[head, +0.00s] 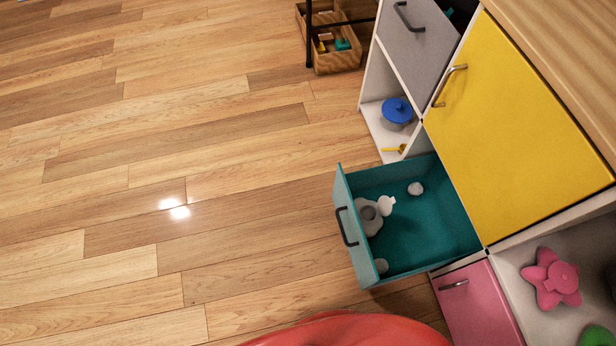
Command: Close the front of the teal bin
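The teal bin (430,226) is a drawer in the lower part of the cabinet at the right of the head view. It is pulled well out over the floor. Its teal front (353,226) faces left and carries a dark handle (345,227). Several small whitish-grey objects lie inside, including a larger rounded one (369,216) near the front. My gripper is not in view.
A blue-lidded pot (397,112) stands in an open compartment. A red rounded object (345,331) is at the bottom edge. The wooden floor (150,170) at left is clear.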

